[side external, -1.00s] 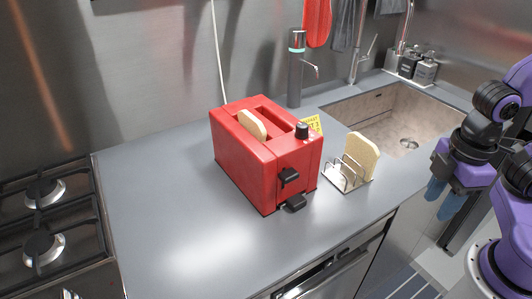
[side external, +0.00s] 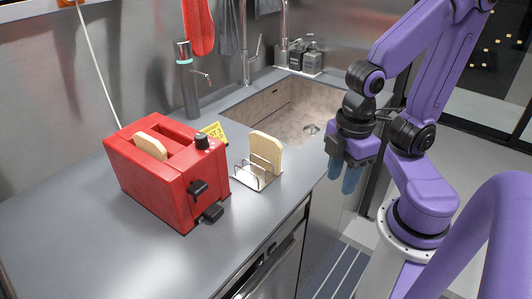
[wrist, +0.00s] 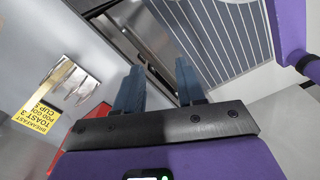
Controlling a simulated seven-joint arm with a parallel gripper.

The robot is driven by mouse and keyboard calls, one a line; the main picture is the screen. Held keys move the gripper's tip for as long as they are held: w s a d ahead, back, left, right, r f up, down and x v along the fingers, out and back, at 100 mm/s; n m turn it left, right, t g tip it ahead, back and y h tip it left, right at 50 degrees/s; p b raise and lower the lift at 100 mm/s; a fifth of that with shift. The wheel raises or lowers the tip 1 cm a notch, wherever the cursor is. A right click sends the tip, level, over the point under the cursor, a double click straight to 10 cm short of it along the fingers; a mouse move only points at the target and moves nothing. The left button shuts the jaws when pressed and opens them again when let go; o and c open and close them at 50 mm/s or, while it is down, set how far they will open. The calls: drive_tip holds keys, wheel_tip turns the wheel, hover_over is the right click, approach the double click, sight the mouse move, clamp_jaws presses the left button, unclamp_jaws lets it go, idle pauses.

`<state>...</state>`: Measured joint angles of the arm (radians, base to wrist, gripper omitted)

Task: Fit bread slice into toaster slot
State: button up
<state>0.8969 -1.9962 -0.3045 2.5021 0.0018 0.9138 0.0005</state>
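A red toaster (side external: 160,185) stands on the grey counter. A bread slice (side external: 150,146) pokes up from its left slot, and the right slot (side external: 182,143) looks empty. Another bread slice (side external: 266,148) stands upright in a small metal rack (side external: 253,182) to the right of the toaster. My gripper (side external: 342,182) is to the right of the rack, past the counter's front edge, pointing down and clear of everything. In the wrist view, my gripper's two blue fingers (wrist: 160,88) are apart with nothing between them. A red part of the toaster (wrist: 95,115) shows at lower left there.
A yellow note (side external: 214,132) stands behind the toaster, and a dark tap-like dispenser (side external: 189,85) is farther back. The sink (side external: 290,108) lies behind the rack. The counter (side external: 90,240) is clear in front of the toaster. A striped runner (wrist: 215,35) lies on the floor.

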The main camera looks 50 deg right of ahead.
drive_tip(key=shift+o, duration=0.5)
wheel_tip(320, 180, up, 13)
drive_tip(key=m, duration=1.3)
hover_over(266, 135)
drive_tip(key=f, duration=1.2)
drive_tip(key=shift+s+a+f, duration=0.1)
drive_tip(key=shift+a, duration=0.3)
drive_tip(key=shift+d+f, duration=0.15)
drive_tip(key=shift+f, duration=1.2)
drive_tip(key=shift+d+f, duration=0.1)
drive_tip(key=shift+f, duration=1.2)
